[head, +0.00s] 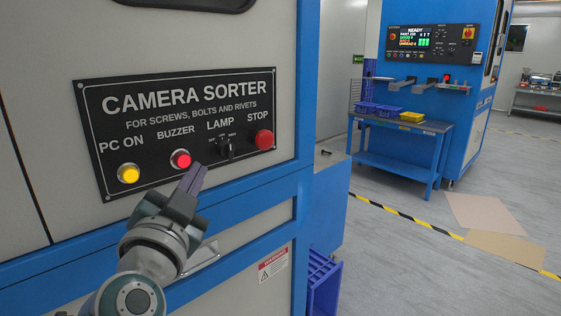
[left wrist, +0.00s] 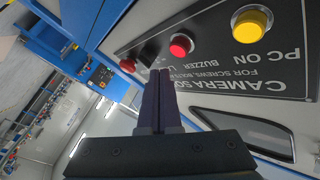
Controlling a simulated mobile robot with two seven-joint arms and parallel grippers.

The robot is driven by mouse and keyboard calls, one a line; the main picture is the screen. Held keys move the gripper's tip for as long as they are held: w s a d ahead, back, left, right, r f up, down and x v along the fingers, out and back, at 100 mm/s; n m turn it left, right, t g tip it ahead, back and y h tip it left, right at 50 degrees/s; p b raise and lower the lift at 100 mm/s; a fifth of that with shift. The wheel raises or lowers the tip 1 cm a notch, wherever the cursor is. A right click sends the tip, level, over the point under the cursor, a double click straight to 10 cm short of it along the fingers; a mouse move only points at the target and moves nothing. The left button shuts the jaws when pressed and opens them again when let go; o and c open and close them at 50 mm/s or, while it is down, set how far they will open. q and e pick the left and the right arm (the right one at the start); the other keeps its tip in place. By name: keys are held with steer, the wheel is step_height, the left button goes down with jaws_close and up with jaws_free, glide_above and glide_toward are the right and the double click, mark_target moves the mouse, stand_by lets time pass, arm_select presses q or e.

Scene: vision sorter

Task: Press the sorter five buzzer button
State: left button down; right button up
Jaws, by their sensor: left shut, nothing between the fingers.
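The red buzzer button (head: 181,159) sits under the word BUZZER on the black CAMERA SORTER panel (head: 185,92). It also shows in the left wrist view (left wrist: 181,44), where the panel appears upside down. My left gripper (head: 197,168) is shut and empty, its fingers pointing up. In the head view its tip is just right of and slightly below the buzzer button. In the left wrist view the tips (left wrist: 160,72) end below and left of the button, with a gap in the picture. No contact is visible. My right gripper is not in view.
The panel also has a yellow PC ON button (head: 128,173), a black LAMP switch (head: 225,148) and a red STOP button (head: 264,139). A door handle (head: 203,255) is below. Another blue machine (head: 462,120) and a table with trays stand at the right; the floor between is mostly clear.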

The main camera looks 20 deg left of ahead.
arm_select(q)
steer(key=shift+w+a, duration=0.3)
steer(key=shift+a, duration=0.45)
steer(key=shift+a, duration=0.1)
stand_by(1.5)
steer(key=shift+w+a, duration=0.15)
steer(key=shift+a, duration=0.15)
steer(key=shift+w+a, duration=0.15)
steer(key=shift+a, duration=0.25)
stand_by(0.6)
steer(key=shift+d, duration=0.1)
steer(key=shift+s+d+p, duration=0.35)
steer(key=shift+d+p, duration=0.05)
steer(key=shift+d, duration=0.3)
steer(key=shift+d, duration=0.1)
steer(key=shift+s+d+p, duration=0.3)
steer(key=shift+d, duration=0.45)
steer(key=shift+s+d+p, duration=0.3)
steer(key=shift+s+d, duration=0.05)
steer(key=shift+d, duration=0.4)
steer(key=shift+s+d+p, duration=0.3)
steer(key=shift+d, duration=0.45)
